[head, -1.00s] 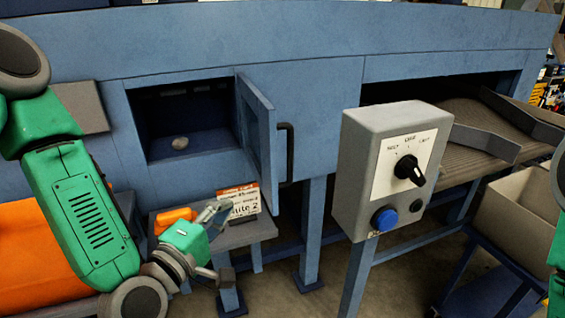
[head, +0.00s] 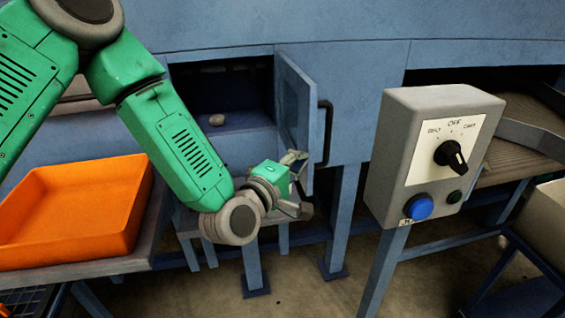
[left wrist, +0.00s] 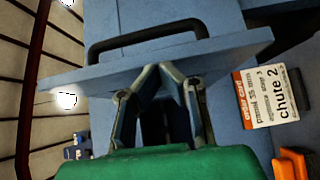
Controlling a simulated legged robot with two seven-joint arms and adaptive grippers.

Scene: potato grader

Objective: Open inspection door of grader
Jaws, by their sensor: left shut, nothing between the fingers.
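The grader's inspection door (head: 296,105) is a blue panel standing swung out at the right side of the dark opening (head: 225,88). Its black bar handle (head: 325,132) is on the outer face, to the right. My left gripper (head: 297,159) is shut and empty, at the door's lower part on the inner side. In the left wrist view, the fingers (left wrist: 165,75) are close against the door panel (left wrist: 205,58), with the handle (left wrist: 145,32) beyond it. Whether they touch the panel I cannot tell. My right gripper is not in view.
A pale potato (head: 217,120) lies inside the opening. A grey control box (head: 387,150) with a black knob and blue button stands right of the door. An orange tray (head: 75,210) is at the left. An order card (left wrist: 270,97) and an orange object (left wrist: 292,163) show in the left wrist view.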

